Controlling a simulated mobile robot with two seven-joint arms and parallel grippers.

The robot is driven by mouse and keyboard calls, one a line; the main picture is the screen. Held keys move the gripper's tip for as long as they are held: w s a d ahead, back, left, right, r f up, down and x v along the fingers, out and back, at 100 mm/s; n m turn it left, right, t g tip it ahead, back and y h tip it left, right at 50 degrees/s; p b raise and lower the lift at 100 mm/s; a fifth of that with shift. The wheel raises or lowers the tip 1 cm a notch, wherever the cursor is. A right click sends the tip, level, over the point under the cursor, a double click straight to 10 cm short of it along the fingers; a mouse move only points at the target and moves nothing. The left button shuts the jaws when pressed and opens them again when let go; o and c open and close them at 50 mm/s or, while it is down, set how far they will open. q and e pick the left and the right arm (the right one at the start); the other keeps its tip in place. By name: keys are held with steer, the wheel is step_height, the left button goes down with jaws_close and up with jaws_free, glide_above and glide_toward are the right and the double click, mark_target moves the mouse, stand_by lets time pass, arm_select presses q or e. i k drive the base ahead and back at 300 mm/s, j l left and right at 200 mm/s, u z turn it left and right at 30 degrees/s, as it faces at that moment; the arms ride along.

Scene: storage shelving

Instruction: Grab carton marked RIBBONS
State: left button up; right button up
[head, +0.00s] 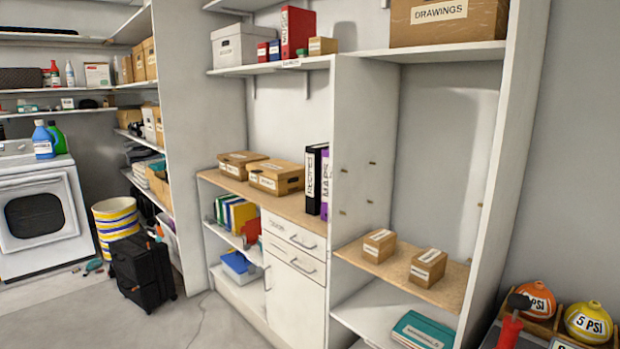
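No label that I can read clearly says RIBBONS. Two small brown cartons with white labels, a left one (379,245) and a right one (428,267), stand apart on the wooden shelf (447,291) at the right; their print is too small to read. Two wider brown cartons, a rear one (242,163) and a front one (276,177), sit close together on the wooden counter (228,184), also with unreadable labels. A large carton marked DRAWINGS (447,22) is on the upper right shelf. Neither of my grippers is in view.
Binders (316,178) stand on the counter beside an upright white panel (362,150). A black suitcase (141,270) and a striped yellow bin (117,222) stand on the floor at left. Orange (535,299) and yellow (588,322) PSI-marked objects are at lower right. Floor in front is mostly clear.

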mark_target(428, 266)
steer(key=i+j+z, duration=0.5)
steer(key=i+j, duration=0.9)
steer(key=i, duration=0.1)
